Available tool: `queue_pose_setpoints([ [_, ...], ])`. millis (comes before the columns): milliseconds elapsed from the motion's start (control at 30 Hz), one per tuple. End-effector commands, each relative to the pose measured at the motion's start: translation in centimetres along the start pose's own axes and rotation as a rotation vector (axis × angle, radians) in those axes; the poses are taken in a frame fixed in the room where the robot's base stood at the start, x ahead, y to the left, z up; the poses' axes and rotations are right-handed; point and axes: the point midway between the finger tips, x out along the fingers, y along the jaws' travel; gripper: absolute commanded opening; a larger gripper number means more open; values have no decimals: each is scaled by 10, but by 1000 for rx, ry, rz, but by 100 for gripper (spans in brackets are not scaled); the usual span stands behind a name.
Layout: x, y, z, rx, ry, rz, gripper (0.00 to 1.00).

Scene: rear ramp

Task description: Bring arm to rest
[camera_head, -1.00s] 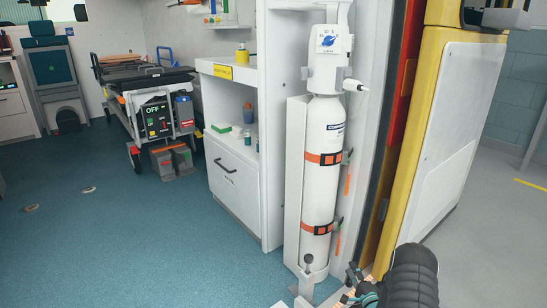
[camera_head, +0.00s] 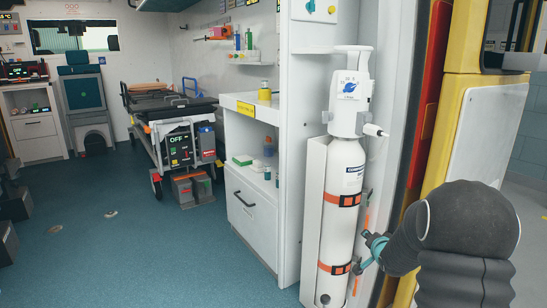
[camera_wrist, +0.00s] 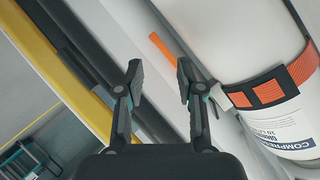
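My arm (camera_head: 455,240), dark and ribbed, reaches in from the lower right in the head view. My gripper (camera_head: 362,256) is beside the lower part of a white gas cylinder (camera_head: 342,225). In the wrist view, my gripper (camera_wrist: 158,72) has its two dark fingers apart, with nothing seen held between them. The cylinder (camera_wrist: 235,45) fills the upper right there, with an orange and black strap (camera_wrist: 270,92) around it. An orange strap end (camera_wrist: 163,50) shows beyond the fingertips. Whether a finger touches the cylinder or its straps cannot be told.
A yellow-edged door (camera_head: 450,130) stands close to my arm on the right. A white cabinet (camera_head: 250,205) is left of the cylinder. A stretcher (camera_head: 170,105) stands farther back. The blue floor (camera_head: 130,250) at the left is mostly clear.

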Motion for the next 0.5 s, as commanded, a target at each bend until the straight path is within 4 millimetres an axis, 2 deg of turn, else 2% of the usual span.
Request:
queue_pose_setpoints([
  [33, -19, -16, -8, -33, -3, 17, 37],
  [200, -78, -45, -17, -149, -46, 95, 37],
  [500, -193, -80, -12, -336, -162, 199, 37],
])
